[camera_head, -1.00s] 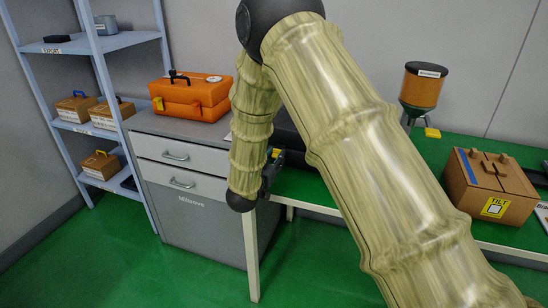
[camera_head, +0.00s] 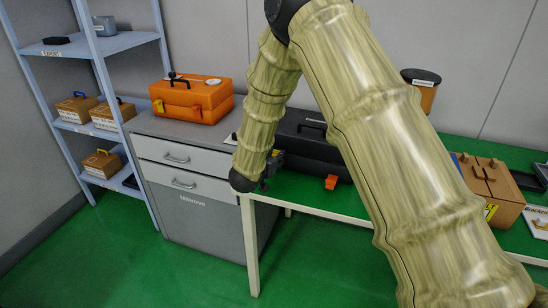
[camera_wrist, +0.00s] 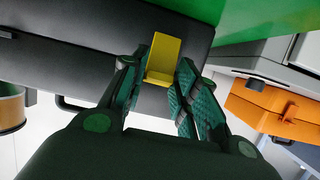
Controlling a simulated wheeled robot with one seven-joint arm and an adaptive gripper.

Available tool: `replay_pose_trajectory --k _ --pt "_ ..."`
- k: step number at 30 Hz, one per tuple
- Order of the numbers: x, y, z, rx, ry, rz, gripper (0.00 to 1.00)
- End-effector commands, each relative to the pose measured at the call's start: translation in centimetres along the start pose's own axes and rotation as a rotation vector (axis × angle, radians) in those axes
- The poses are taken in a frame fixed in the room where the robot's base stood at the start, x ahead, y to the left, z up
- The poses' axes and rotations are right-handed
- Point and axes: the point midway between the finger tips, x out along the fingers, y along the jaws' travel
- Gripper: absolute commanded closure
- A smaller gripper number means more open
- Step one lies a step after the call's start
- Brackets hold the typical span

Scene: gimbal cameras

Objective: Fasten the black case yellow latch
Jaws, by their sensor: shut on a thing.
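The black case (camera_head: 305,140) stands on the green table, partly hidden behind my arm in the head view. Its dark body also fills much of the wrist view (camera_wrist: 70,50). Its yellow latch (camera_wrist: 163,58) sits between my fingers in the wrist view, and a bit of it shows beside my gripper in the head view (camera_head: 276,153). My gripper (camera_wrist: 157,75) is shut on the yellow latch, with one finger on each side. An orange latch (camera_head: 331,182) sticks out from the case's front, to the right. Whether the yellow latch is hooked cannot be told.
An orange toolbox (camera_head: 192,98) stands on the grey drawer cabinet (camera_head: 185,160) to the left. A blue-grey shelf (camera_head: 75,125) stands far left.

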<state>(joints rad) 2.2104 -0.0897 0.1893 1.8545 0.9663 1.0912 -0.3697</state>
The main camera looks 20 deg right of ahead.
Motion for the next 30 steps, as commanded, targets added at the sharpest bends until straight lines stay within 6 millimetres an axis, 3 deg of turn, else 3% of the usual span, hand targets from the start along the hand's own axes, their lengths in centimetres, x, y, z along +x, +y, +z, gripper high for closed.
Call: replay_pose_trajectory --k 1,3,4,17,30 --pt "0.0 0.0 0.0 0.000 0.000 0.000 0.68" --pt "0.0 0.0 0.0 0.000 0.000 -0.001 0.55" --pt "0.0 0.0 0.0 0.000 0.000 0.000 0.54" --pt "-0.7 -0.1 0.0 -0.001 0.000 -0.001 0.54" --pt "-8.1 -0.1 -0.1 -0.001 0.002 -0.002 0.54"
